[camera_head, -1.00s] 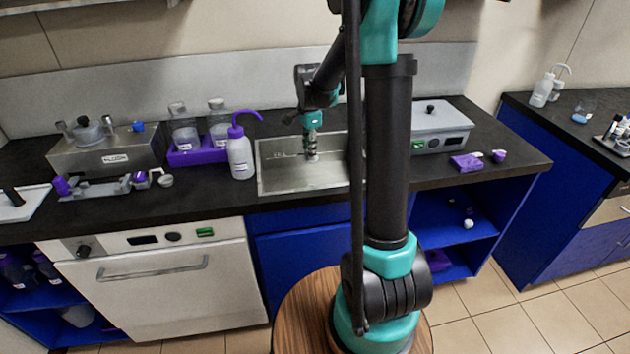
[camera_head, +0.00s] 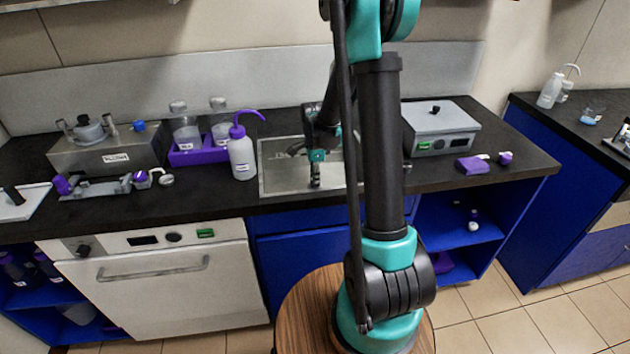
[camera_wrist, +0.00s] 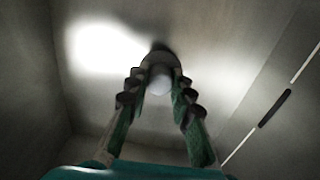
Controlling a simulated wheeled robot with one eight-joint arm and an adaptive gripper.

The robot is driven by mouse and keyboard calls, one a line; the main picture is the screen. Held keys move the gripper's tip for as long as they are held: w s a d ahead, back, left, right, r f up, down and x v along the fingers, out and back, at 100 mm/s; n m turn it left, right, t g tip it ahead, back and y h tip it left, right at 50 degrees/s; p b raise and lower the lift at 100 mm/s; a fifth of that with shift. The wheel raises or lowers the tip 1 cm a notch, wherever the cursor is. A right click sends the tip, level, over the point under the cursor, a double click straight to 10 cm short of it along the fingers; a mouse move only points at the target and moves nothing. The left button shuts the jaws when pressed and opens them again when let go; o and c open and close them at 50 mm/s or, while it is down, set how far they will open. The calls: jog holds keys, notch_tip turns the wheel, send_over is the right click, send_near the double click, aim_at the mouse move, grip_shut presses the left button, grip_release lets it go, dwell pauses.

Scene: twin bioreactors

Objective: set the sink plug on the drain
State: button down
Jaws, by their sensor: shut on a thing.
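The sink (camera_head: 284,179) is a steel basin set in the dark counter, seen in the head view. My gripper (camera_head: 316,184) is down inside the basin. In the wrist view my gripper (camera_wrist: 158,88) is shut on a small pale round knob, which I take as the sink plug (camera_wrist: 160,80). A darker grey round shape lies just beyond the knob. The drain cannot be made out; the plug and fingers may cover it. I cannot tell whether the plug touches the basin floor.
A wash bottle (camera_head: 241,155) with a purple top stands close to the sink's left edge. A purple rack (camera_head: 192,153) with bottles is behind it. A grey box device (camera_head: 440,127) stands to the right. The basin's walls surround my gripper.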

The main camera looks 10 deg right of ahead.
jog(key=shift+f, duration=0.2)
jog(key=shift+f, duration=0.1)
jog(key=c, duration=1.3)
grip_release()
notch_tip(320, 180, up, 12)
jog(key=shift+r, duration=0.15)
